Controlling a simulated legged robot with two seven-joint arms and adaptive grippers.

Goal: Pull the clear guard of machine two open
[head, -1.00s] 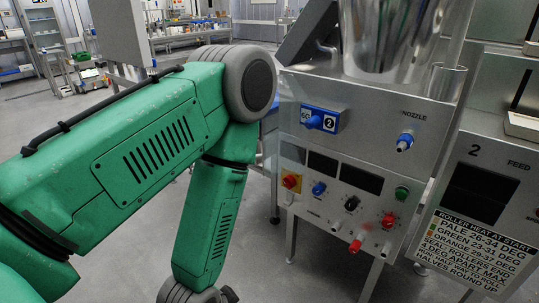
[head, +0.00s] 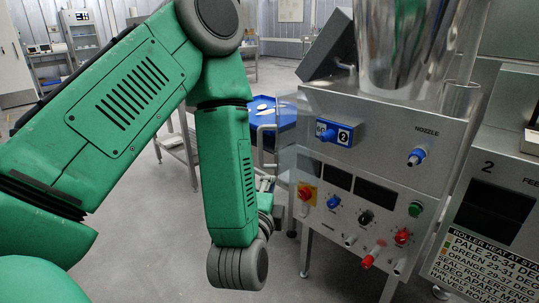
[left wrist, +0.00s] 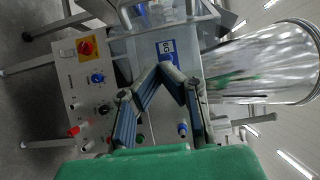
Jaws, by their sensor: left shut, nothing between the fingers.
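The machine front (head: 385,130) is a grey panel with a clear hopper above it. A blue plate marked 2 (head: 345,136) with a blue knob is on its upper left; the plate also shows in the left wrist view (left wrist: 167,48). A faint clear pane, seemingly the guard (head: 292,165), shows along the panel's left side; its edges are hard to make out. My left gripper (left wrist: 165,72) is shut and empty, its fingertips overlapping the area by the blue plate in the left wrist view; contact cannot be told. In the head view my arm mostly hides it. My right gripper is not in view.
A feed unit marked 2 (head: 490,205) stands at the right. A blue tray (head: 270,115) is behind. Grey floor is open below my arm.

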